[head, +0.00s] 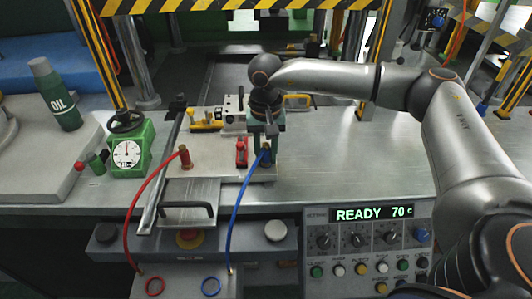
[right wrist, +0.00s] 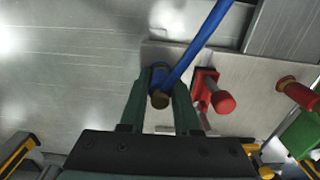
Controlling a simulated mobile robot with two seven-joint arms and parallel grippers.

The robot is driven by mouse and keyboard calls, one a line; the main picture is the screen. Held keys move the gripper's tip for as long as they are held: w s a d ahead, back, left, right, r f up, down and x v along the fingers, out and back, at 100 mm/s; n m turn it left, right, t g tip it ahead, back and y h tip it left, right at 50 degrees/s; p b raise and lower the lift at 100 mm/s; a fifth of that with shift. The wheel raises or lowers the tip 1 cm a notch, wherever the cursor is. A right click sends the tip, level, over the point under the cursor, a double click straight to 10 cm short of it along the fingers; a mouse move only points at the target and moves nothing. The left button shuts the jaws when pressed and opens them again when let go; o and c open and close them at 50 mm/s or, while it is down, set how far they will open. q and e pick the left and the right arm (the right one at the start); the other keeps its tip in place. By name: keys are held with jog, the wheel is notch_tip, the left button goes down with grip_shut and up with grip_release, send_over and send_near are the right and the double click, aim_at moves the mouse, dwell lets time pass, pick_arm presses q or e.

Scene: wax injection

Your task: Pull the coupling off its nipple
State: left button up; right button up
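The blue coupling (head: 265,156) stands at the right of the metal plate, with the blue hose (head: 238,208) running from it down to the front unit. In the right wrist view the coupling (right wrist: 160,84) shows a blue collar and a brass end. My right gripper (head: 266,146) comes down from above. Its two green fingers (right wrist: 161,95) stand on either side of the coupling with little or no gap, and look shut on it. The nipple under the coupling is hidden. My left gripper is in neither view.
Close beside the coupling stands a red clamp (head: 241,152), also in the wrist view (right wrist: 212,95). A red hose coupling (head: 184,156) stands to the left on the plate (head: 215,165). The green gauge (head: 129,153) and control panel (head: 368,246) flank the area. Bare table lies to the right.

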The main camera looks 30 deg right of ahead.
grip_shut()
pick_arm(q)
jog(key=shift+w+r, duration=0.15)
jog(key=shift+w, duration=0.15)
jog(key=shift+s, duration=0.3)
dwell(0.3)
pick_arm(e)
jog(key=shift+r, duration=0.2)
